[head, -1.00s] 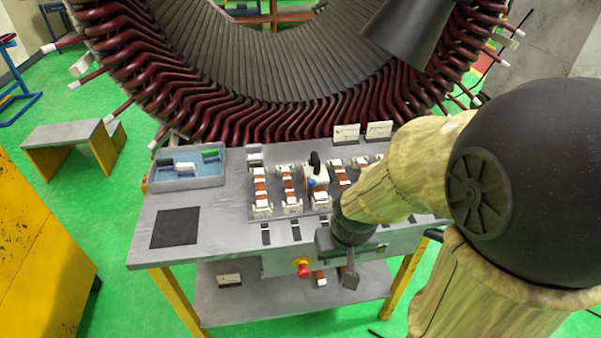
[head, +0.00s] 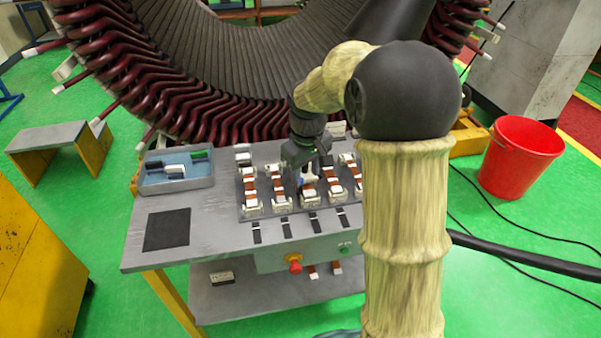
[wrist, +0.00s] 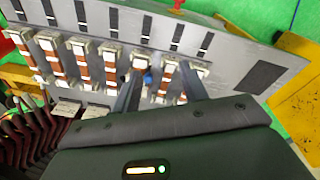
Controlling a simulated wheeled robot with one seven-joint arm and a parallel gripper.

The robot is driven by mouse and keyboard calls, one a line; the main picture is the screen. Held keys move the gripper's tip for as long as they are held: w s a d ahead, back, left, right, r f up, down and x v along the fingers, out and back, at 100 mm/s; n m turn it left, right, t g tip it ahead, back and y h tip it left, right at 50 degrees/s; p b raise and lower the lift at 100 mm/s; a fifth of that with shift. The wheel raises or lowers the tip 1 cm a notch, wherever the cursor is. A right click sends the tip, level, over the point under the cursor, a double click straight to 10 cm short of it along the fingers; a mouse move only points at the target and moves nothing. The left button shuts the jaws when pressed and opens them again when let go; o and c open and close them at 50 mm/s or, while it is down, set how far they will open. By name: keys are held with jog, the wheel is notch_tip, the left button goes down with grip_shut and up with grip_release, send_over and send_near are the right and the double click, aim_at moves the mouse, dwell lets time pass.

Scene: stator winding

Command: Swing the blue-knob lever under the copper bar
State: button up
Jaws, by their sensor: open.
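The small blue knob (head: 303,181) shows just below my gripper (head: 304,166) in the head view, at the middle station of the clamp panel. In the wrist view the blue knob (wrist: 148,78) appears between the two spread fingers of my gripper (wrist: 160,76), closer to the left finger. Whether the fingers touch it I cannot tell. An orange-brown copper bar (head: 309,190) lies by the knob in white holders. The lever's arm is mostly hidden behind my gripper. My gripper is open and holds nothing visible.
Similar stations with copper bars and white clamps stand close on both sides. A blue-grey tray (head: 176,183) with small parts sits at the left, behind a black pad (head: 167,230). The large wound stator (head: 190,110) rises behind the table. A red bucket (head: 520,155) stands on the floor at right.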

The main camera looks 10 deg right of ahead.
jog(key=w+d+r+n+g+p, duration=0.1)
jog(key=w+r, duration=0.4)
jog(key=w, duration=0.6)
jog(key=n+p, duration=0.1)
jog(key=n, duration=0.1)
jog(key=shift+r+n, duration=0.2)
jog(key=shift+n, duration=0.2)
jog(key=shift+w, duration=0.1)
notch_tip(320, 180, down, 18)
jog(key=p, duration=0.2)
jog(key=shift+r+p, duration=0.25)
jog(key=shift+p, duration=0.05)
grip_shut()
